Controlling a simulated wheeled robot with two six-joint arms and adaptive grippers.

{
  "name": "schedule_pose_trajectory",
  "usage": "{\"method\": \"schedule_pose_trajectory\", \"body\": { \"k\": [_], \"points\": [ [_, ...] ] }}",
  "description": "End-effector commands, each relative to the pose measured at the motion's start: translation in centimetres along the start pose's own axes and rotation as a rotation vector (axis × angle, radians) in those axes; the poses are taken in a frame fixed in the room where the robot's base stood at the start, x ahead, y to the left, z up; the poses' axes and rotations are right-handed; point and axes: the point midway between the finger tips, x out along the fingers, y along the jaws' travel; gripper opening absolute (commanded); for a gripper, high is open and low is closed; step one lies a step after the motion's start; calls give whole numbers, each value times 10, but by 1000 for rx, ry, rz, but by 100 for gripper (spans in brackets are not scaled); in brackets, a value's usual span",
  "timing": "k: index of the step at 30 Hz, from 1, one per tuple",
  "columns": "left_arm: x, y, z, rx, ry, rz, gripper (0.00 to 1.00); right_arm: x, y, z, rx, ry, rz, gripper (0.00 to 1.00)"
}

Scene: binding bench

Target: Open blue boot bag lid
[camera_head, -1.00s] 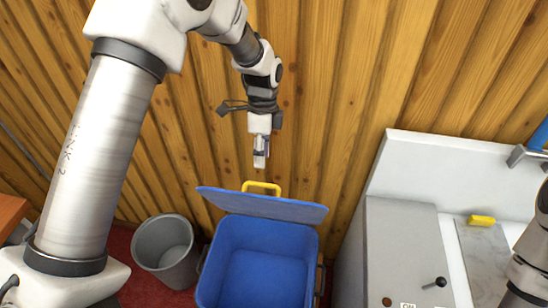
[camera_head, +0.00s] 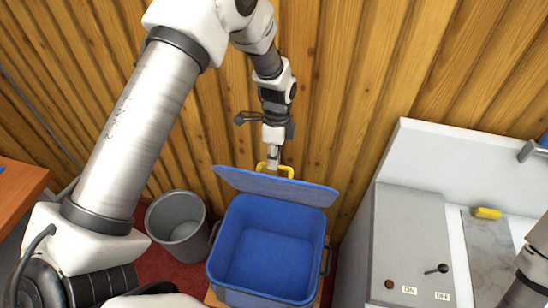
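The blue boot bag (camera_head: 262,246) is an open box, and its empty inside shows. Its blue lid (camera_head: 275,187) stands raised along the back rim, tilted, with a yellow handle (camera_head: 288,170) at its upper edge. My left gripper (camera_head: 273,160) points down at the handle, and its fingertips overlap the handle in the picture. It is seen edge-on, so I cannot tell whether the fingers are open, shut or touching the handle. Part of my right arm shows at the right edge; its gripper is out of view.
A grey bucket (camera_head: 177,226) stands left of the bag on the red floor. A grey machine (camera_head: 408,240) with a black lever stands to the right, with a small yellow block (camera_head: 487,213) on it. A wooden wall (camera_head: 345,100) is close behind the bag.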

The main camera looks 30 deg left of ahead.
Motion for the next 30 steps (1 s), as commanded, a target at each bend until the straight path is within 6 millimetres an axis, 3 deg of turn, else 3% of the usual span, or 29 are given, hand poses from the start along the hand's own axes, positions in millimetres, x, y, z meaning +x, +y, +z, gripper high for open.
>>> {"method": "schedule_pose_trajectory", "body": {
  "k": [5, 10, 30],
  "points": [
    [0, -2, 0, 0, 0, -1, 0, 0, 0, 0, 0, 0, 0, 0],
    [-8, -25, 0, -1, 1, -2, 0, 0, 0, 0, 0, 0, 0, 0],
    [-7, -22, 0, 0, 1, -1, 0, 0, 0, 0, 0, 0, 0, 0]
  ]
}}
